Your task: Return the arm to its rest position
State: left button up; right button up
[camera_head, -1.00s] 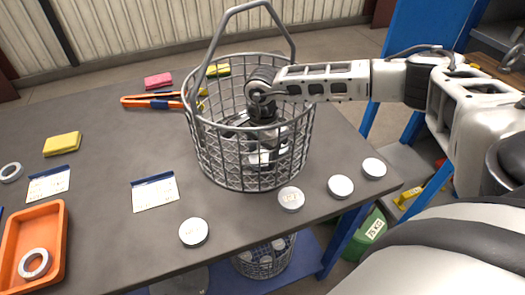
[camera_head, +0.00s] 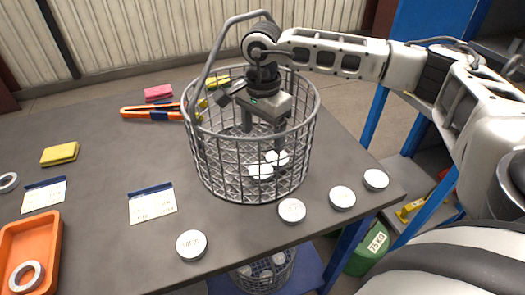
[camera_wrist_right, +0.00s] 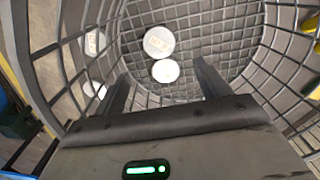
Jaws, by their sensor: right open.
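My right arm comes in from the right in the head view. Its gripper (camera_head: 262,122) points down inside the mouth of the wire basket (camera_head: 212,160), above the basket floor. In the right wrist view the two fingers of the gripper (camera_wrist_right: 160,85) are spread apart with nothing between them. Two white discs lie on the basket floor (camera_head: 262,170), beyond the fingertips; they also show in the right wrist view (camera_wrist_right: 159,42). The basket's handle (camera_head: 207,65) stands up on the left side of the arm. My left gripper is not in view.
White discs (camera_head: 292,210) lie along the table's front right edge, and another (camera_head: 191,245) lies further left. An orange tray (camera_head: 52,240) is at lower left. Orange tongs (camera_head: 150,111), sponges (camera_head: 60,153) and a label card (camera_head: 152,204) lie on the table. A second basket (camera_head: 265,275) stands below.

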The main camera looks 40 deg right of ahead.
jog(key=shift+r, duration=1.1)
